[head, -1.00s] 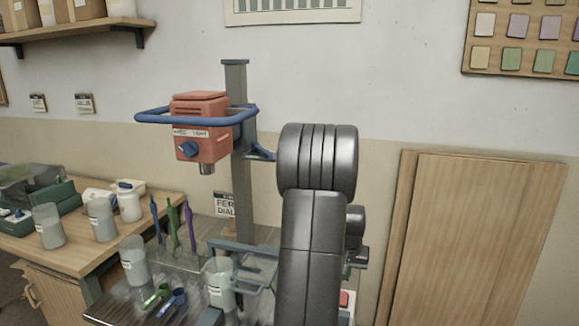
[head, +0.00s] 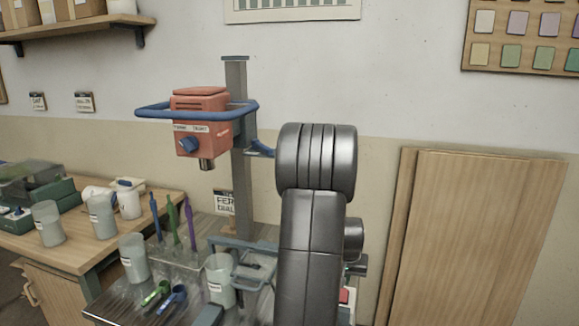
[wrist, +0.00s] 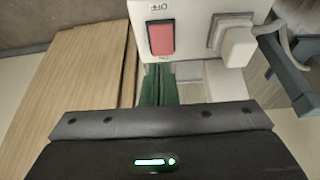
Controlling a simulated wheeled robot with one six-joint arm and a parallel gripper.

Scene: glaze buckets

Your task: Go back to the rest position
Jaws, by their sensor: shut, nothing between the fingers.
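My gripper (wrist: 158,84) shows in the wrist view as two dark green fingers side by side. They are shut with nothing between them, below a white box with a red switch (wrist: 161,38). The fingertips appear close to the box's lower edge; I cannot tell if they touch it. In the head view my dark arm stands upright right of centre and hides the gripper.
A red mixer (head: 201,122) with a blue guard ring hangs on a grey post (head: 236,160). Glaze cups (head: 133,258), brushes (head: 173,220) and a bucket (head: 219,278) stand on the bench left of my arm. Wooden boards (head: 480,240) lean at right.

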